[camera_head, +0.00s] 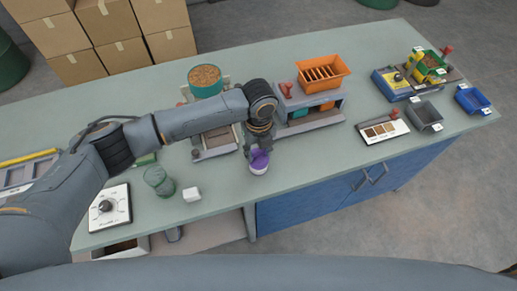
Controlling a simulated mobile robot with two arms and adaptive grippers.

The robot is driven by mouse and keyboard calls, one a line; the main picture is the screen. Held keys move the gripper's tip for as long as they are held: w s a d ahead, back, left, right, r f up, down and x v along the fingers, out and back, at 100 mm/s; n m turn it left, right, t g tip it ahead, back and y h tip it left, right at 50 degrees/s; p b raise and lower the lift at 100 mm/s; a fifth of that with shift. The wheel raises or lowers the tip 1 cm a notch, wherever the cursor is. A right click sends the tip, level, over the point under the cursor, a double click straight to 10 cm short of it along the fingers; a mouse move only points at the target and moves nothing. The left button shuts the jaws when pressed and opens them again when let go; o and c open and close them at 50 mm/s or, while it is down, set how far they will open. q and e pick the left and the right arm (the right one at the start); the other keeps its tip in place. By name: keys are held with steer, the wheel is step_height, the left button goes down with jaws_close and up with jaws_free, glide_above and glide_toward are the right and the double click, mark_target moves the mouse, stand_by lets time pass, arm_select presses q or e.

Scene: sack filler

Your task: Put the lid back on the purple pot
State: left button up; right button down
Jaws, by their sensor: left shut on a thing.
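The purple pot (259,168) is near the front edge of the bench, in the middle of the view. Its lower part looks pale and its upper part dark purple. My left gripper (259,146) comes down from above and is shut on the purple lid (260,157). The lid is right over the pot or touching it; I cannot tell whether it is seated. The gripper and wrist hide part of the lid. My right gripper is not in view.
A dial box (104,208) is further left. Behind are an orange hopper (322,71) and a green bowl (206,80). The bench top (300,160) right of the pot is clear.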

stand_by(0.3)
arm_select(q)
steer(key=o, duration=1.4)
steer(key=shift+r+p, duration=2.3)
steer(key=shift+r, duration=0.1)
steer(key=shift+r+p, duration=0.65)
steer(key=shift+r, duration=0.45)
steer(key=shift+c, duration=0.3)
jaws_close()
